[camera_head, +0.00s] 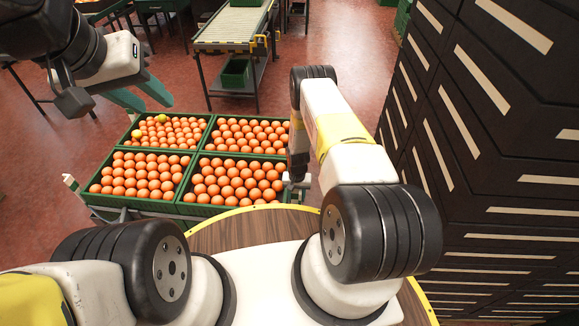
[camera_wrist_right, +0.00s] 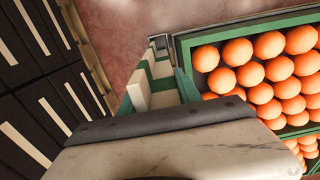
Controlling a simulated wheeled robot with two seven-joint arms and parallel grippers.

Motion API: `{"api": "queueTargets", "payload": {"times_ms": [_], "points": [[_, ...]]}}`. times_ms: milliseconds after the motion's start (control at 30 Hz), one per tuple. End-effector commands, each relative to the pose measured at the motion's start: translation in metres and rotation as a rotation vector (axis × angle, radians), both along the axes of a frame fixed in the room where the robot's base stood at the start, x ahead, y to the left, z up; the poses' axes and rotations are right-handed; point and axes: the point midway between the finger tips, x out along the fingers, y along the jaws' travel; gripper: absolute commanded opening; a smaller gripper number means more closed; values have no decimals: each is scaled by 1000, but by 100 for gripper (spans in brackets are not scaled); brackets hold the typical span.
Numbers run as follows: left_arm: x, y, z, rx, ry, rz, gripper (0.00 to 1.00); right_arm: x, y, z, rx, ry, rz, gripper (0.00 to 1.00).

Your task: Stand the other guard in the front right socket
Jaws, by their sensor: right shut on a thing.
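In the head view, my right gripper (camera_head: 298,178) points down beside the front right corner of the crates. The right wrist view shows its teal fingers (camera_wrist_right: 158,92) shut on a pale guard (camera_wrist_right: 162,72), which runs away between them along the crate's edge. The front right socket cannot be made out clearly; the gripper and guard cover that corner. Another white guard (camera_head: 70,182) stands slightly tilted at the front left corner of the crates.
Several green crates of oranges (camera_head: 190,205) stand together on a low stand. A dark slatted cabinet wall (camera_head: 480,150) rises close on the right. A roller conveyor (camera_head: 230,25) stands behind. Red floor is clear between the crates and conveyor.

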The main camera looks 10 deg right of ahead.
Motion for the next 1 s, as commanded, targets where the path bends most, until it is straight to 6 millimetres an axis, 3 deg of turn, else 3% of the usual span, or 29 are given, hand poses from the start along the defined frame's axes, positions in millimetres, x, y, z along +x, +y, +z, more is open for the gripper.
{"api": "queueTargets", "payload": {"times_ms": [533, 1000], "points": [[0, 0, 0, 0, 0, 0, 36, 0, 0, -35, 0, 0, 0, 0], [0, 0, 0, 0, 0, 0, 36, 0, 0, -41, 0, 0, -1, 0]]}}
